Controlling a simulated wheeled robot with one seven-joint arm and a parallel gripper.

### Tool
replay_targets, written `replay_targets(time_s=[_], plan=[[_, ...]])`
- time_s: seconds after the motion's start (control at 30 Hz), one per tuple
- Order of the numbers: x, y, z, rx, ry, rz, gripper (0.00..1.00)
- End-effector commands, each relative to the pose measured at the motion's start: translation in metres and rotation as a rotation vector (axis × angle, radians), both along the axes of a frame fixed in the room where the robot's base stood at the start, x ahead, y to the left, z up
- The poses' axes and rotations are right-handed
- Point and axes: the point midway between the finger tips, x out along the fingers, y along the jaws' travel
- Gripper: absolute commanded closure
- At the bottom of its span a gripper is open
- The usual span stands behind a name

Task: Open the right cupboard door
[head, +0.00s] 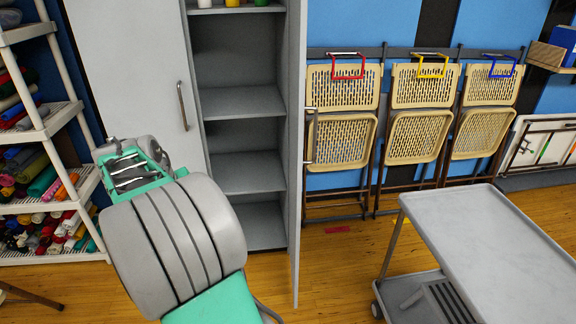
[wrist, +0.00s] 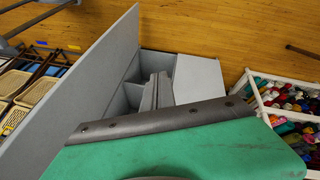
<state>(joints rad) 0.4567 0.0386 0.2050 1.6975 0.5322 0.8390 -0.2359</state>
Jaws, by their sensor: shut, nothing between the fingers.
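The grey cupboard's right door (head: 295,150) stands swung out, seen almost edge-on in the head view, with its handle (head: 310,135) on the side facing the chairs. It also shows as a broad grey panel in the wrist view (wrist: 85,98). The left door (head: 135,70) is closed, with a vertical handle (head: 183,106). The open right half shows grey shelves (head: 245,103). My gripper (wrist: 155,90) is shut and empty in the wrist view, in front of the cupboard and apart from the right door's handle. Its fingertips are hidden by my arm in the head view.
A white rack (head: 42,133) with fabric rolls and yarn stands at the left. Folded tan chairs (head: 340,140) hang on the blue wall at the right. A grey cart (head: 490,245) stands at the lower right. Some wooden floor (head: 335,265) is clear between cupboard and cart.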

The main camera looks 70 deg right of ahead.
Motion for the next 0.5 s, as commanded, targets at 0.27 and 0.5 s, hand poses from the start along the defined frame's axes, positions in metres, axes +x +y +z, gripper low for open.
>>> replay_targets(time_s=[0.27,0.5], plan=[[-0.085,-0.204,0.041,-0.167,0.065,-0.466,1.00],[-0.112,-0.235,0.031,-0.194,0.083,-0.542,1.00]])
